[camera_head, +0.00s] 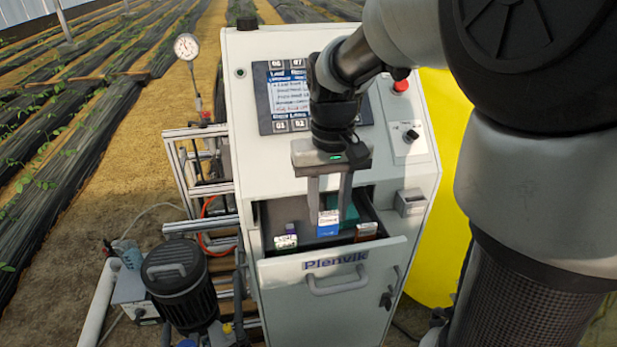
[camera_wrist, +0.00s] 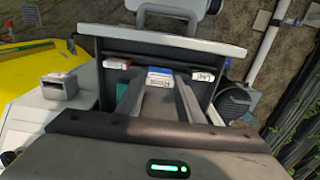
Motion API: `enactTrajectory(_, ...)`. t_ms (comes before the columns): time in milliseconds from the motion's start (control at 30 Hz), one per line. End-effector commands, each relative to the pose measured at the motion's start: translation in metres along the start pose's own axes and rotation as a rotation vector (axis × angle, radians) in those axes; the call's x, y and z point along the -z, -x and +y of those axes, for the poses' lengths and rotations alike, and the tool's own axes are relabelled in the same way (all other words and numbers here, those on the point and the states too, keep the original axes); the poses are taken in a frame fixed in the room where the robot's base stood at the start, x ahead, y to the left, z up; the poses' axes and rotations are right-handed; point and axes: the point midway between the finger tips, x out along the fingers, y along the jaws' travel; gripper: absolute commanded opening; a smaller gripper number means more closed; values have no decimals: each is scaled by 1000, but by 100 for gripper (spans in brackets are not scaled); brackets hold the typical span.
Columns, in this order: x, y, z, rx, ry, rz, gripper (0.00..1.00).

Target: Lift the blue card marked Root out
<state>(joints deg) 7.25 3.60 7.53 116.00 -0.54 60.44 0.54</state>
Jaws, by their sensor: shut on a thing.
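The blue card (camera_head: 328,229), with a white label, is between the fingertips of my gripper (camera_head: 328,215) in the head view. My gripper is shut on it, over the open drawer (camera_head: 383,245) of the cabinet. The wrist view shows the card's label (camera_wrist: 160,83) between my fingers (camera_wrist: 160,90); the label seems to read Root. The card's lower edge is near the drawer's inside, and I cannot tell whether it touches the floor.
The drawer front has a grey handle (camera_head: 337,285). A teal thing (camera_head: 345,208) lies at the back of the drawer. The panel screen (camera_head: 290,92), a red button (camera_head: 400,86) and a small grey box (camera_head: 411,202) are on the cabinet. A black canister (camera_head: 178,283) stands left.

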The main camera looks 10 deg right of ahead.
Motion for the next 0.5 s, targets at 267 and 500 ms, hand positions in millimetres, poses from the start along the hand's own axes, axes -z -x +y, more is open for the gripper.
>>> enactTrajectory(267,0,20,0,0,0,1,7)
enactTrajectory(500,0,34,0,0,0,1,7)
